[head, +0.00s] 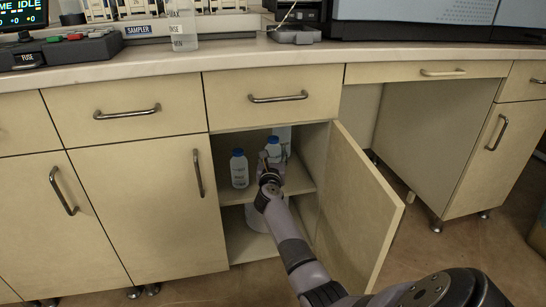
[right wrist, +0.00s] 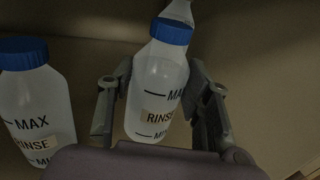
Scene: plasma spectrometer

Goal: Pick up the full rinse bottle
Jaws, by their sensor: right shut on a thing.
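A white rinse bottle with a blue cap (head: 273,147) stands on the upper shelf inside the open cabinet. It also shows between the fingers in the right wrist view (right wrist: 158,82), with MAX, RINSE and MIN marks. My right gripper (head: 269,174) reaches into the cabinet and is shut on this bottle, one finger on each side. A second blue-capped rinse bottle (head: 239,170) stands just left of it, apart from the gripper; it is at the left in the right wrist view (right wrist: 32,110). I cannot read the liquid levels clearly. My left gripper is out of view.
The open cabinet door (head: 358,205) stands right of my arm. A pale translucent container (head: 284,137) is behind the held bottle. A clear labelled bottle (head: 183,28) stands on the countertop (head: 160,62) above. Drawers with handles are over the cabinet.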

